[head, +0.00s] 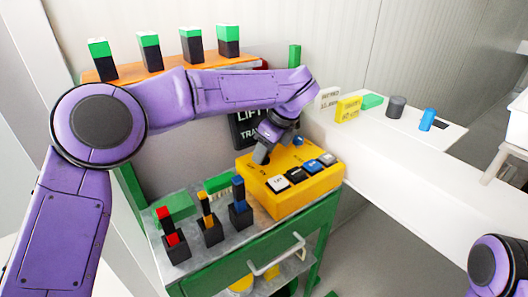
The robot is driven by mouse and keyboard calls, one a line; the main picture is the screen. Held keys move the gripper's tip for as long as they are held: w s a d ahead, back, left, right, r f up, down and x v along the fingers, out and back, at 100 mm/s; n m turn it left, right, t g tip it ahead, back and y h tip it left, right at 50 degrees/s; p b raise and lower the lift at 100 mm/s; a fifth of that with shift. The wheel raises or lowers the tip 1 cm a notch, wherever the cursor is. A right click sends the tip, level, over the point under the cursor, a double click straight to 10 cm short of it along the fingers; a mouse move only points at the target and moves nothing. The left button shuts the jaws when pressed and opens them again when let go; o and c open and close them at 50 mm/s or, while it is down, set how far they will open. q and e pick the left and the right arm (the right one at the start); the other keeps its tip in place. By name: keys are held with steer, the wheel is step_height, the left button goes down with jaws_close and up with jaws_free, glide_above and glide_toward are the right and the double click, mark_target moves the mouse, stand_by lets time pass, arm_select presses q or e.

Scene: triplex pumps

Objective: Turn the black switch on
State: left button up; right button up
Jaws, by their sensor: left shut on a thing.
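A yellow control box (312,193) stands on the grey top of a green cart. My left gripper (263,153) points down at the rear left of the box top. It is shut on a small dark thing there, which appears to be the black switch; the fingers mostly hide it, so its setting cannot be told. A blue knob (298,140) sits behind, to the right. My right gripper is out of view.
Red, yellow and blue-topped black blocks (175,240) stand along the cart's front left. An orange shelf (155,68) behind holds several green-and-black blocks. A white counter (400,165) at right carries small yellow, green, grey and blue items. A drawer handle (277,256) sticks out in front.

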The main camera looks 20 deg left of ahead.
arm_select(q)
steer(key=n+g, duration=0.1)
steer(key=n, duration=0.2)
steer(key=shift+w+n, duration=0.1)
steer(key=shift+n, duration=0.2)
steer(key=shift+w+n+g, duration=0.1)
steer(key=shift+n+g, duration=0.7)
steer(key=shift+n, duration=1)
steer(key=o, duration=1.1)
steer(key=shift+c, duration=0.2)
